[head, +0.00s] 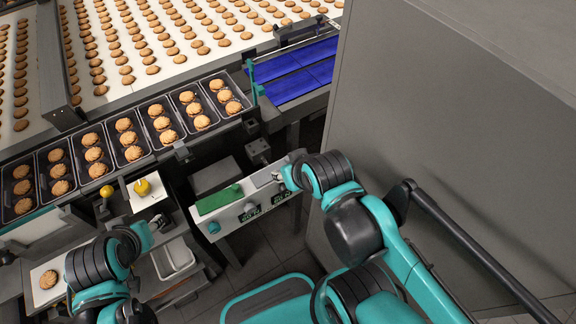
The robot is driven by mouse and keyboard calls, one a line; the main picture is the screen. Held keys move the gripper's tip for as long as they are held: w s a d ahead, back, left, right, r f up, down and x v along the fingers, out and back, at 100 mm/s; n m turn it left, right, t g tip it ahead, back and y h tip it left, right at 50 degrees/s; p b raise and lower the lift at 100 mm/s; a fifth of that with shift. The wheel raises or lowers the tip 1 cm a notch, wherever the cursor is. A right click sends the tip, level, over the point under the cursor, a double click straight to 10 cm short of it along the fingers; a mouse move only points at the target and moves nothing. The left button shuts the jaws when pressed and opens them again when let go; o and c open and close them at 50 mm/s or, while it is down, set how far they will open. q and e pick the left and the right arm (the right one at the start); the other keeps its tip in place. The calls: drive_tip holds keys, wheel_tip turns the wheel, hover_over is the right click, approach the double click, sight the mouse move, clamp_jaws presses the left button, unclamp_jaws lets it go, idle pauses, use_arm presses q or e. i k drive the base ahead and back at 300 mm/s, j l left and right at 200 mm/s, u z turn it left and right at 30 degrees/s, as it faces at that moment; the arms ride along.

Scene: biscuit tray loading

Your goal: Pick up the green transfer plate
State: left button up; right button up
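The green transfer plate (219,199) lies flat on the left part of a light grey ledge with small displays on its front. My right gripper (281,179) is over the right end of this ledge, to the right of the plate and apart from it. Its fingers are small and partly hidden by the wrist, so I cannot tell whether they are open. My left gripper (158,222) is to the left of the ledge, near a white bin, and apart from the plate. Its fingers are too small to read.
Black trays (73,160) with biscuits stand in a row behind the ledge. Beyond them is a white conveyor (118,96) full of biscuits. A blue belt (292,71) is at the back. A large grey cabinet (440,130) blocks the right side. A white bin (174,259) sits at lower left.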

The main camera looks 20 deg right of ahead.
sight(211, 203)
drive_tip(key=k, duration=0.75)
drive_tip(key=k+z, duration=0.15)
drive_tip(key=z, duration=0.35)
drive_tip(key=k+l+z, duration=0.1)
drive_tip(key=z, duration=0.4)
drive_tip(key=k+l+z, duration=0.15)
drive_tip(key=z, duration=0.35)
drive_tip(key=j+z, duration=0.5)
drive_tip(key=j, duration=1.65)
